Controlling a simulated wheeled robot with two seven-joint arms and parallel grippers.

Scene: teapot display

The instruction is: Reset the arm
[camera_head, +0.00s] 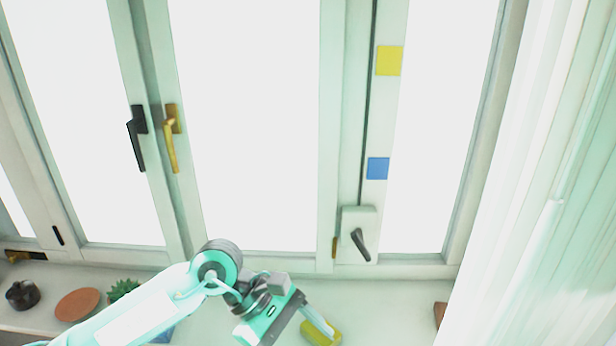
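My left arm comes in from the lower left over the white windowsill (390,310). My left gripper (318,322) points down and right near the bottom edge of the view. A pale finger shows beside a yellow object (322,335) at the bottom edge. I cannot tell whether the gripper touches it or how far apart the fingers are. My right arm and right gripper are not in view.
Windows with a black handle (137,138), a gold handle (171,138) and a dark lever (360,243) stand behind. A dark pot (22,294), a terracotta dish (78,304) and a green plant (122,288) are at left. A curtain (545,200) hangs at right.

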